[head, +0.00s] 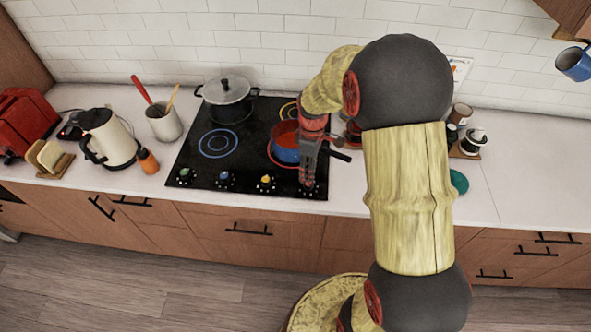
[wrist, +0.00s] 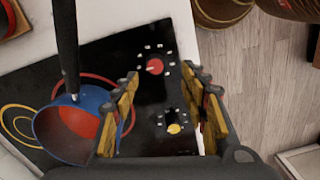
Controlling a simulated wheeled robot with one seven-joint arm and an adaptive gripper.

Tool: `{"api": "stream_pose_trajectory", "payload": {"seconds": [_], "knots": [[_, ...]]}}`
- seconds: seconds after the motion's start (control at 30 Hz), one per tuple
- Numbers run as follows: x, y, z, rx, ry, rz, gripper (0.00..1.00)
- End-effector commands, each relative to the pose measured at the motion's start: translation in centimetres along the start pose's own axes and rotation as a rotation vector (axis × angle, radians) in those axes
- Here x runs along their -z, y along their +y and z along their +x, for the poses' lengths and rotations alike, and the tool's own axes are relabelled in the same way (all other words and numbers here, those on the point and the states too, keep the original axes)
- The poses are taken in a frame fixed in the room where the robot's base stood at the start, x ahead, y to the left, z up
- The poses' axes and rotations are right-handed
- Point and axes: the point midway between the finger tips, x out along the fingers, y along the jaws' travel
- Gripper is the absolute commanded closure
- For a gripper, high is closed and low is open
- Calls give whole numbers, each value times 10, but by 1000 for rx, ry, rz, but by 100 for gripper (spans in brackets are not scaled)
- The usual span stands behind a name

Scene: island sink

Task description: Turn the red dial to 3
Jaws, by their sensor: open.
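The red dial (wrist: 154,66) is on the black cooktop, ringed by small white marks. In the wrist view it lies just beyond my gripper (wrist: 168,85), between the lines of the two fingers. I cannot read which mark it points to. The yellow dial (wrist: 173,128) shows between the fingers, nearer the palm. My gripper is open and empty, with nothing between its pads that I can see gripped.
A blue pan with a red inside (head: 286,155) sits on the cooktop close to my gripper, its dark handle (wrist: 66,45) sticking out. A dark lidded pot (head: 228,100) is at the back left. Counter to the right of the cooktop is partly clear.

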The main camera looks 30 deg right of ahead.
Motion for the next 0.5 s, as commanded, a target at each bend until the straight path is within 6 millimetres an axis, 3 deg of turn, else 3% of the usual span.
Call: {"api": "stream_pose_trajectory", "payload": {"seconds": [0.27, 0.5], "knots": [[4, 7, -3, -22, 10, -217, 56], [4, 7, 23, -21, 9, -227, 56]]}}
